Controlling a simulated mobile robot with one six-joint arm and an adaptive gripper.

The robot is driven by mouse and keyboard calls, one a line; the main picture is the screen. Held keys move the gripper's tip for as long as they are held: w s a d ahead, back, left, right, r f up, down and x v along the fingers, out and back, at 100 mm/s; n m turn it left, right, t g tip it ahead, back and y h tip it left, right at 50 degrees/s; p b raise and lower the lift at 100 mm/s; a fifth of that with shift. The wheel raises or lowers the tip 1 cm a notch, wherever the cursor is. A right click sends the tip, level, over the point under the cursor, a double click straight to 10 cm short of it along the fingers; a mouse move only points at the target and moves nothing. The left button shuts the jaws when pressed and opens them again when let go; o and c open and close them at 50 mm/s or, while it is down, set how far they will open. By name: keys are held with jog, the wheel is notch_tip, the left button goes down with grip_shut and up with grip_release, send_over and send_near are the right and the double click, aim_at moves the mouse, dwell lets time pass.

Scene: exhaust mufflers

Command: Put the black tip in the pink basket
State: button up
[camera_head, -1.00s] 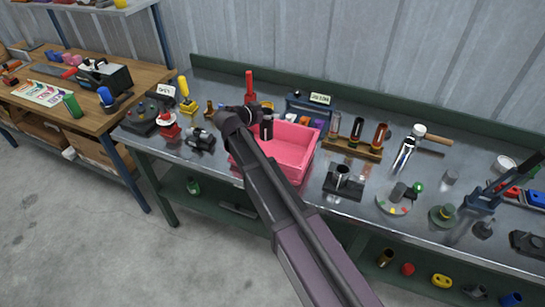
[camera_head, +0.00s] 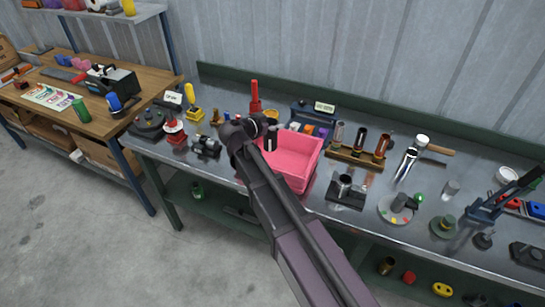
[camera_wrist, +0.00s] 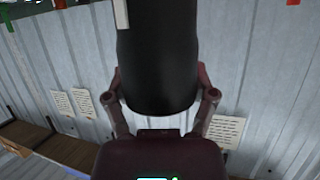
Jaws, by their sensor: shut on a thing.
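The black tip (camera_wrist: 158,60) is a dark cylinder that fills the upper middle of the wrist view. My gripper (camera_wrist: 160,98) is shut on it, with one finger on each side. In the head view my gripper (camera_head: 262,130) is at the back left of the pink basket (camera_head: 308,165), and the dark tip (camera_head: 271,139) hangs upright from it in front of the basket's back left part. The basket stands on the metal workbench, and my arm covers its left side. The height of the tip above the basket is hard to tell.
A red upright tool (camera_head: 255,95) stands just behind my gripper. A rack of tubes (camera_head: 358,155) is right of the basket, and a dark block with a short pipe (camera_head: 346,190) is at its front right. Small clamps (camera_head: 205,146) lie to the left.

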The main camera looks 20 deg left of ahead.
notch_tip(320, 180, down, 14)
jog(key=b, duration=1.3)
jog(key=shift+r, duration=0.2)
jog(key=w+a, duration=0.1)
jog(key=w+a+f+b, duration=0.1)
jog(key=w, duration=0.1)
jog(key=shift+w+a+f, duration=0.1)
jog(key=shift+a, duration=0.1)
jog(key=shift+f+b, duration=0.15)
jog(key=shift+b, duration=0.25)
jog(key=o, duration=1.2)
jog(key=shift+c, duration=0.2)
